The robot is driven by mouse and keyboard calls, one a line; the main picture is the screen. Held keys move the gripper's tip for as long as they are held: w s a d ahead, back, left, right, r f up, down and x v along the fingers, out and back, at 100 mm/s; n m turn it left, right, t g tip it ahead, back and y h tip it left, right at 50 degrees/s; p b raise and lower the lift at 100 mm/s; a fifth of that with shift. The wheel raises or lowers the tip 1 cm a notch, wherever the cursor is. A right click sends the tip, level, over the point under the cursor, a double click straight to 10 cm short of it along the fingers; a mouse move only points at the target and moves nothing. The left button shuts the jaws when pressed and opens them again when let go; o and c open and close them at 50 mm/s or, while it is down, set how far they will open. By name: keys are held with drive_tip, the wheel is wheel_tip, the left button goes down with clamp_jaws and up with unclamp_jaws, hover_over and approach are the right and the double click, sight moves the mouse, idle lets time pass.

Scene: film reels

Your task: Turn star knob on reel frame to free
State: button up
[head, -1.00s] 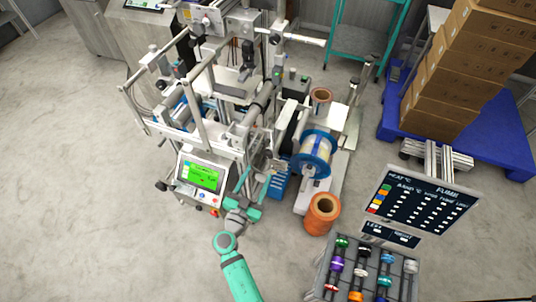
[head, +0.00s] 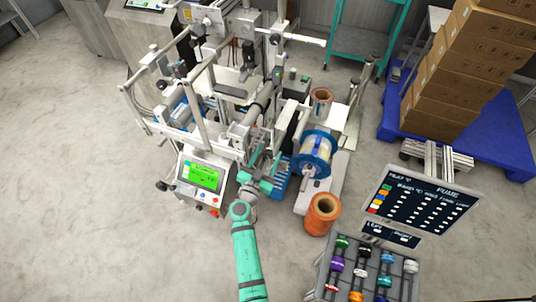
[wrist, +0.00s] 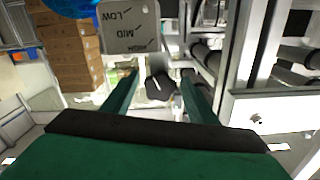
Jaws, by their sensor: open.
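The dark star knob (wrist: 160,88) shows in the wrist view, with a small pale mark on its face. It sits just below a grey plate (wrist: 130,28) that reads LOW, MID and a third word I cannot read surely. My gripper (wrist: 160,76) is open, with one teal finger on each side of the knob. A gap shows at each side, and I cannot tell how deep the fingers reach. In the head view my gripper (head: 262,172) is at the front of the reel frame (head: 205,120), left of the blue reel (head: 313,167); the knob is hidden there.
A control panel with a green screen (head: 203,175) stands left of my gripper. An orange roll (head: 322,213) stands on the right. A sign board (head: 420,207) and a rack of coloured spools (head: 335,250) are farther right. Open floor lies at the left.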

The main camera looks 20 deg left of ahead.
drive_tip(key=c, duration=1.1)
drive_tip(key=shift+o, duration=0.2)
drive_tip(key=shift+d+n, duration=0.1)
drive_tip(key=shift+n, duration=2.3)
drive_tip(key=o, duration=1.1)
drive_tip(key=shift+c, duration=0.2)
drive_tip(key=s, duration=1)
drive_tip(key=shift+s+a, duration=0.25)
drive_tip(key=shift+s, duration=0.15)
